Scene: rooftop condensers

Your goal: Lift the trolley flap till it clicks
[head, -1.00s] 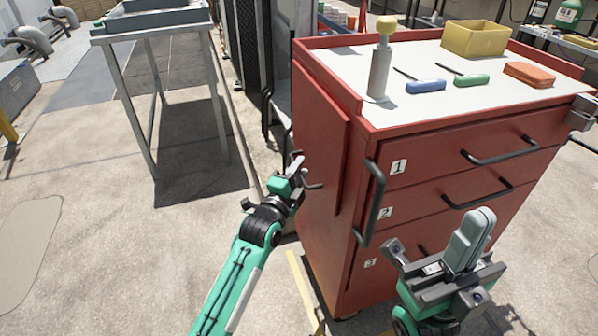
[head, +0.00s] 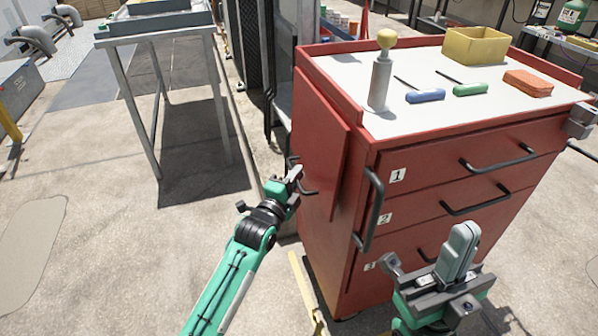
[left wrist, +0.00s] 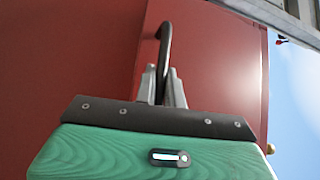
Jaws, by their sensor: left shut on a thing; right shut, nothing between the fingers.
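The red trolley (head: 425,160) stands at the right of the head view. Its red flap (head: 322,135) hangs down along its left side, the lower edge seeming to stand slightly out. My left gripper (head: 294,176) is shut on the flap's dark bar handle (head: 309,192). In the left wrist view, the gripper fingers (left wrist: 161,85) close around the lower part of the handle (left wrist: 165,42), in front of the flap face (left wrist: 220,55). My right gripper (head: 462,240) is shut and empty in front of the drawers. The flap's hinge and any catch are not clearly visible.
On the trolley top are a grey cylinder with a yellow knob (head: 381,75), blue (head: 425,96) and green (head: 470,89) handled tools, an orange block (head: 528,83) and a yellow bin (head: 475,45). A metal-legged table (head: 155,38) stands at left.

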